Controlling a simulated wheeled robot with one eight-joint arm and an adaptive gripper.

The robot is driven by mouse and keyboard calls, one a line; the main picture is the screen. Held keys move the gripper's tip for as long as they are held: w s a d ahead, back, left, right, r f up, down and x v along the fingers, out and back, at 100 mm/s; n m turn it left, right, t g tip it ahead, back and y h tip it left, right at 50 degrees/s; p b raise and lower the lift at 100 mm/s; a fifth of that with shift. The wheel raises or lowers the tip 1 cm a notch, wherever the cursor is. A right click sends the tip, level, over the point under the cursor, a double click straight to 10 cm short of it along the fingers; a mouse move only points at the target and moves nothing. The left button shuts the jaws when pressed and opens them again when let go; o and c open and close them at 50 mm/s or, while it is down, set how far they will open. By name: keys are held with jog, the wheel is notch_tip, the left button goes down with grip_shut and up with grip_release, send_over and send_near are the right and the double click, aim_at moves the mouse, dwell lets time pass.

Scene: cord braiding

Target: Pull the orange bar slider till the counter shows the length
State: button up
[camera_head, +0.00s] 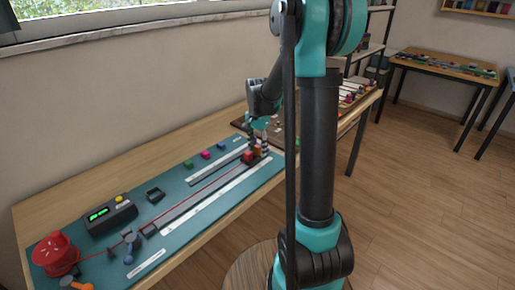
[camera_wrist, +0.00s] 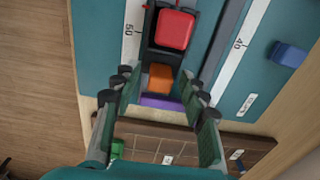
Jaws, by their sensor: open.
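The orange bar (camera_wrist: 160,77) shows in the wrist view as a small block at the end of a dark slider carriage (camera_wrist: 152,45), below a red block (camera_wrist: 175,28). My gripper (camera_wrist: 159,82) is open, with one finger on each side of the orange bar in the picture and gaps on both sides. It looks untouched; I cannot tell the height between them. In the head view my gripper (camera_head: 258,122) is over the far end of the teal board, by the red block (camera_head: 250,156). The counter (camera_head: 110,213) has a lit green display, too small to read.
A red spool (camera_head: 58,252) sits at the board's near left, with a red cord running along the track. A white scale (camera_wrist: 133,30) lies beside the track. Small coloured blocks (camera_head: 205,154) lie along the back. A brown tray (camera_wrist: 145,143) is past the board's end.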

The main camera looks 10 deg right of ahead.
jog(key=shift+r, duration=0.1)
notch_tip(320, 180, up, 12)
dwell(0.5)
send_near(258, 146)
notch_tip(258, 146, down, 10)
jog(key=shift+a+r, duration=0.15)
jog(key=shift+r, duration=0.1)
dwell(1.1)
grip_shut()
dwell(0.4)
